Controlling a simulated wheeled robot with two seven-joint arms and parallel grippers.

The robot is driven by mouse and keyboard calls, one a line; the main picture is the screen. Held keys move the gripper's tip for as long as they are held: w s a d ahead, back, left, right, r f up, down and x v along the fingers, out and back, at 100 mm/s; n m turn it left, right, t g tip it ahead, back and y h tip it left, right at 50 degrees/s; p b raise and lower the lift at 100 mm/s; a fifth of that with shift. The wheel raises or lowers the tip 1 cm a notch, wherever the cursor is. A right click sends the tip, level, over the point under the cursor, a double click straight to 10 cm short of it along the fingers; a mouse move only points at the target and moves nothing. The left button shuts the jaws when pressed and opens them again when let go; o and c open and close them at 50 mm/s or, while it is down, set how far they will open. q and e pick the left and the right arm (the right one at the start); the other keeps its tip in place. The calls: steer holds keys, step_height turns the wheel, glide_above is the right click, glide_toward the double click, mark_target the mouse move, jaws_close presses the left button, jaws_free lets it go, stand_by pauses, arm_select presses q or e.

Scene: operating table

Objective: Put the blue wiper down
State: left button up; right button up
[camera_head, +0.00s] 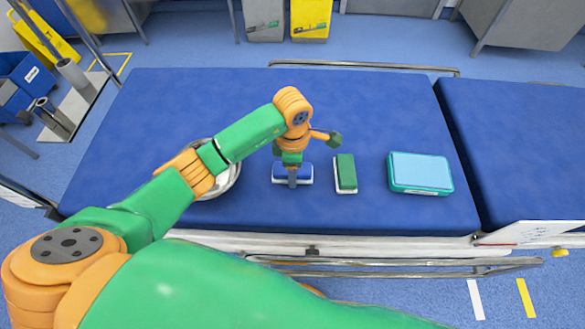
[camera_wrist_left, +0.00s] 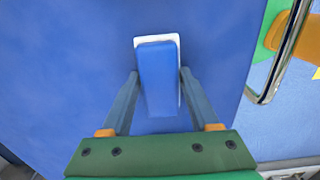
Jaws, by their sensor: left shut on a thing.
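The blue wiper (camera_head: 307,172), a blue block with a white base, is over the blue operating table (camera_head: 400,110), near its front edge. It also shows between the fingers in the left wrist view (camera_wrist_left: 158,75). My left gripper (camera_head: 292,180) points down and is shut on the wiper, with one finger on each side of it (camera_wrist_left: 158,90). I cannot tell whether the wiper's base touches the table. My right gripper is not in view.
A green wiper (camera_head: 346,171) with a white base lies just right of the blue one. A teal case (camera_head: 421,173) lies farther right. A metal bowl (camera_head: 227,183) stands left, partly hidden by my left arm. The table's back is clear.

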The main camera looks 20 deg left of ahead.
arm_select(q)
steer(key=shift+s+f, duration=0.35)
steer(key=shift+f, duration=0.1)
steer(key=o, duration=1.4)
steer(key=shift+o, duration=0.2)
steer(key=shift+r, duration=0.15)
steer(key=shift+w+r+p, duration=0.1)
steer(key=shift+r+p, duration=0.5)
steer(key=shift+p, duration=0.2)
step_height(320, 180, up, 12)
steer(key=p, duration=0.1)
steer(key=shift+w+f, duration=0.15)
steer(key=shift+w, duration=0.15)
